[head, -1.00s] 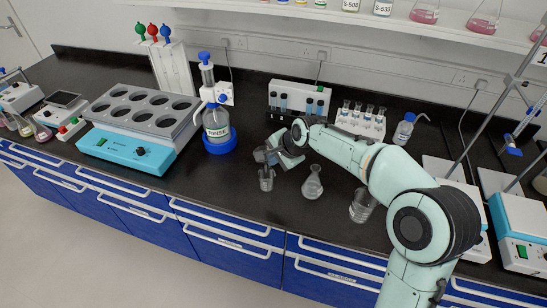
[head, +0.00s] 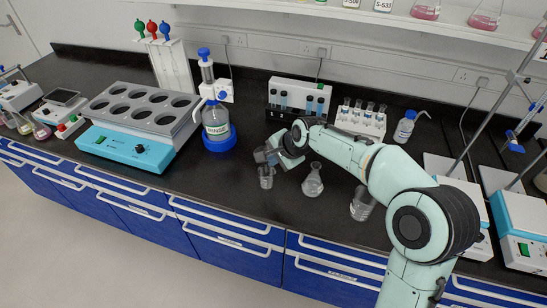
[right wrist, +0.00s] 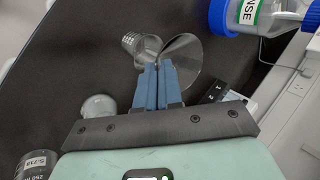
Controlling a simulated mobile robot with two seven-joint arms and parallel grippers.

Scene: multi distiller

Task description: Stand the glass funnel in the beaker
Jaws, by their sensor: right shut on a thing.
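My right gripper (head: 272,155) is shut on the clear glass funnel, which shows best in the right wrist view (right wrist: 186,58) with its wide cone beyond the blue fingertips (right wrist: 160,68). The beaker (head: 266,180) stands upright on the black bench, just below the gripper in the head view. In the right wrist view the beaker (right wrist: 138,44) lies beside the funnel, overlapping its edge. I cannot tell whether the funnel's stem is inside the beaker; the fingers and clear glass hide it. My left gripper is out of view.
A conical flask (head: 313,182) stands close to the right of the beaker, with another beaker (head: 362,205) farther right. Racks of vials (head: 298,98) are at the back. Bench left of the beaker is clear.

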